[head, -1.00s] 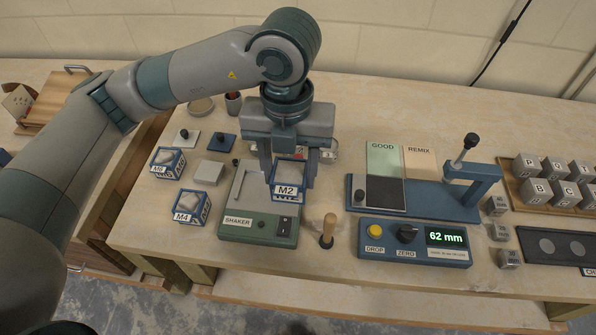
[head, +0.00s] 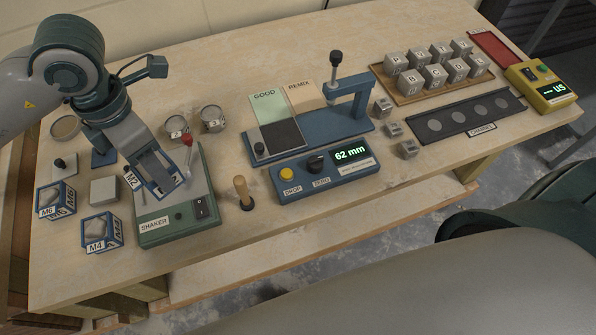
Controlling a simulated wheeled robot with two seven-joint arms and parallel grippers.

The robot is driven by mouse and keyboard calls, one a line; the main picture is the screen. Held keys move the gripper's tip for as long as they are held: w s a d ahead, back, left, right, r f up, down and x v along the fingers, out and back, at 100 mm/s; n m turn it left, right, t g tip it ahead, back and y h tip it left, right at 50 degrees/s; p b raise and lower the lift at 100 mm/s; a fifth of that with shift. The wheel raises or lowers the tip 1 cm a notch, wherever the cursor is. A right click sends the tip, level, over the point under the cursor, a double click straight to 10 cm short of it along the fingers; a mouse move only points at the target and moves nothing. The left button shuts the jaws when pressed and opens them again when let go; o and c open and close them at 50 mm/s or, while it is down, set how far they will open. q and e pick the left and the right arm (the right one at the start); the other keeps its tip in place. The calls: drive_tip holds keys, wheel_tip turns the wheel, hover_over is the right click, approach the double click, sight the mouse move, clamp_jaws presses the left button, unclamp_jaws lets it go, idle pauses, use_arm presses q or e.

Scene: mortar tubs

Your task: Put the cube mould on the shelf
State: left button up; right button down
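The M2 cube mould (head: 133,181), blue-edged with a white label, is at the green shaker (head: 160,235) on the left of the bench. My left gripper (head: 152,170) comes down from above, its fingers around the mould, and looks shut on it. The mould looks tilted in this view; I cannot tell whether it touches the shaker plate. Two like moulds, M6 (head: 58,200) and M4 (head: 102,230), stand on the bench to its left. My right arm shows at the lower right, but its gripper is out of view. I cannot make out a shelf for certain.
A wooden-handled tool (head: 243,192) stands right of the shaker, beside the blue console (head: 325,175) reading 62 mm. Two round tins (head: 212,118) stand behind. Several grey cubes fill a wooden tray (head: 440,90); a dark strip (head: 470,117) lies before it. Bare bench lies behind the tins.

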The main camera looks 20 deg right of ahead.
sight(135, 169)
use_arm(q)
drive_tip(key=a+m, duration=0.1)
drive_tip(key=m, duration=0.1)
drive_tip(key=a+m, duration=0.1)
drive_tip(key=m, duration=0.1)
drive_tip(key=a+f+m, duration=0.1)
drive_tip(key=m, duration=0.1)
drive_tip(key=shift+w, duration=0.2)
drive_tip(key=a+f+m, duration=0.2)
drive_tip(key=a+m, duration=0.5)
drive_tip(key=m, duration=0.9)
drive_tip(key=shift+w+f+m, duration=0.15)
drive_tip(key=shift+f+m, duration=0.15)
drive_tip(key=shift+f, duration=0.05)
drive_tip(key=shift+d, duration=0.15)
